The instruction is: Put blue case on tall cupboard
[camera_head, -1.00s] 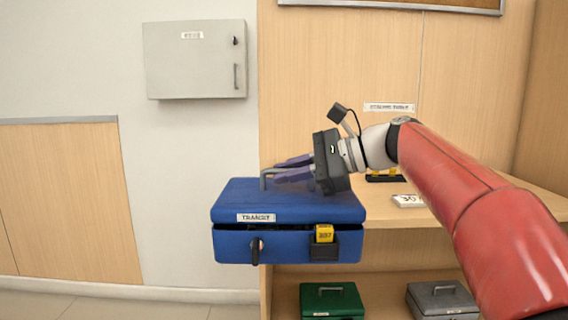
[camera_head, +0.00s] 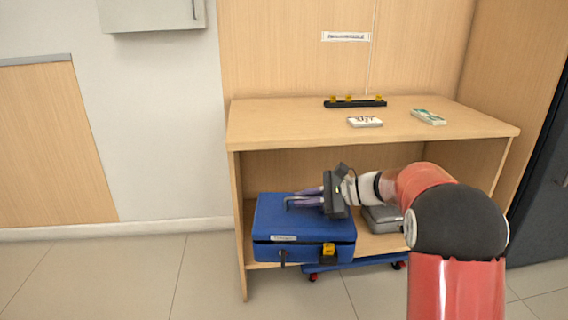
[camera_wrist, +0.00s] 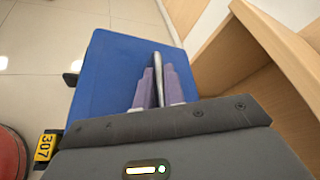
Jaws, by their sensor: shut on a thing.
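The blue case (camera_head: 300,228) has a white label, a dark latch and a yellow tag on its front. It is in front of the lower opening of a wooden counter unit in the head view. My gripper (camera_head: 308,198) is shut on the grey handle on its lid. In the wrist view, the purple fingers (camera_wrist: 160,88) clamp the handle and the blue lid (camera_wrist: 118,62) fills the middle. The yellow tag reading 307 shows at the lower left. I cannot tell whether the case touches anything below. No tall cupboard is clearly identifiable.
The wooden counter (camera_head: 290,120) carries a black strip with yellow tags (camera_head: 355,102), a white number card (camera_head: 365,121) and a bundle of notes (camera_head: 428,117). A grey case (camera_head: 382,218) sits on its lower shelf. A blue wheeled dolly (camera_head: 345,266) is below. Floor at left is clear.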

